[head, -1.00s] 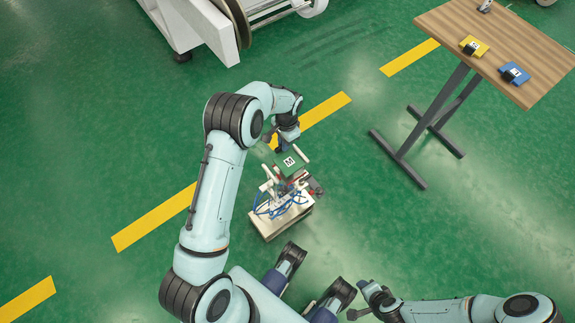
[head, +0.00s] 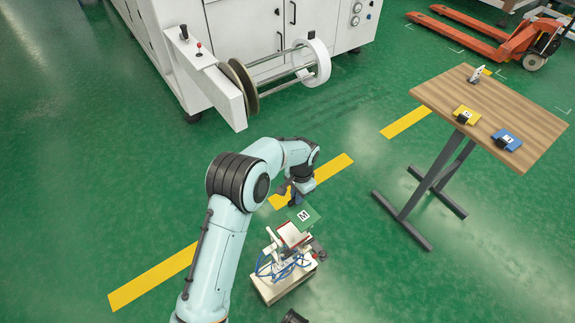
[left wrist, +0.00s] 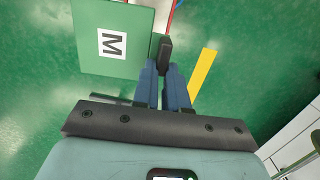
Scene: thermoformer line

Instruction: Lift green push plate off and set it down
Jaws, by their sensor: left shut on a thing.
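The green push plate (head: 313,213) carries a white label with a black M. It is in the air just above the small machine with blue hoses (head: 283,277). My left gripper (head: 296,196) is shut on the plate's dark handle, at the plate's far edge in the head view. In the left wrist view the plate (left wrist: 88,52) hangs to the left of the blue fingers, and the gripper (left wrist: 166,62) closes on the black handle.
A wooden-topped table (head: 455,90) stands at the right, with a yellow plate (head: 466,114) and a blue plate (head: 507,141) on it. Bare wood shows between and behind them. A white machine with a reel (head: 235,75) stands at the back.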

